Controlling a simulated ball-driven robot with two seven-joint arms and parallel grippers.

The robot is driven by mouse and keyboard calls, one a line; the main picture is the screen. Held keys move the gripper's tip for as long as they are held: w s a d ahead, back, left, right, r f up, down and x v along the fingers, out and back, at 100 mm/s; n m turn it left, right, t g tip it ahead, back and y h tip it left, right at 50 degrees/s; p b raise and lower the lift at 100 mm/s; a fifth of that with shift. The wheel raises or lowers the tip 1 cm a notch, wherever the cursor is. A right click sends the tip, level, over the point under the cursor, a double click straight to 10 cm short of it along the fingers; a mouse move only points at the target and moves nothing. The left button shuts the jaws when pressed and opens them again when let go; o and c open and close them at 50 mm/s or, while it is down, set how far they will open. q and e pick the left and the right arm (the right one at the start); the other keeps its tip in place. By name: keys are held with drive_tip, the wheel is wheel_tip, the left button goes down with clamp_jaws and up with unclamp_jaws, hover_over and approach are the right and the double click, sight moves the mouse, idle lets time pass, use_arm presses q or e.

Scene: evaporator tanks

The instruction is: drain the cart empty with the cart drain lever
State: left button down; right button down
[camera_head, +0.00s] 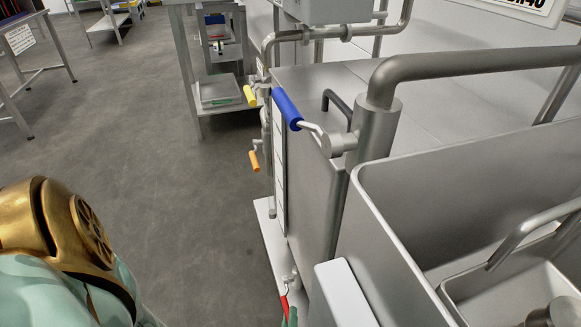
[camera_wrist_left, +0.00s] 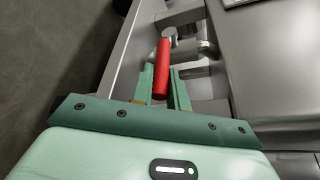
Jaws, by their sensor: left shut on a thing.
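A red lever (camera_head: 285,304) shows low in the head view, on a metal valve at the lower front of the steel equipment. My left gripper (camera_head: 290,319) is at it, with only a bit of green finger showing at the bottom edge. In the left wrist view the red lever (camera_wrist_left: 162,68) stands between the two green fingers of my left gripper (camera_wrist_left: 161,92), which is shut on its near end. The outlet of the valve is hidden. My right gripper is not in view. No flowing liquid shows.
An open steel tub (camera_head: 400,230) with a smaller basin stands at right. A blue-handled lever (camera_head: 287,108) sits on a pipe above; yellow (camera_head: 250,95) and orange (camera_head: 254,161) handles are farther back. A steel rack (camera_head: 187,60) stands behind. The grey floor (camera_head: 150,140) at left is clear.

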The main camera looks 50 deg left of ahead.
use_arm(q)
drive_tip(key=shift+f, duration=0.1)
drive_tip(key=c, duration=1.4)
unclamp_jaws()
drive_tip(key=shift+o, duration=0.2)
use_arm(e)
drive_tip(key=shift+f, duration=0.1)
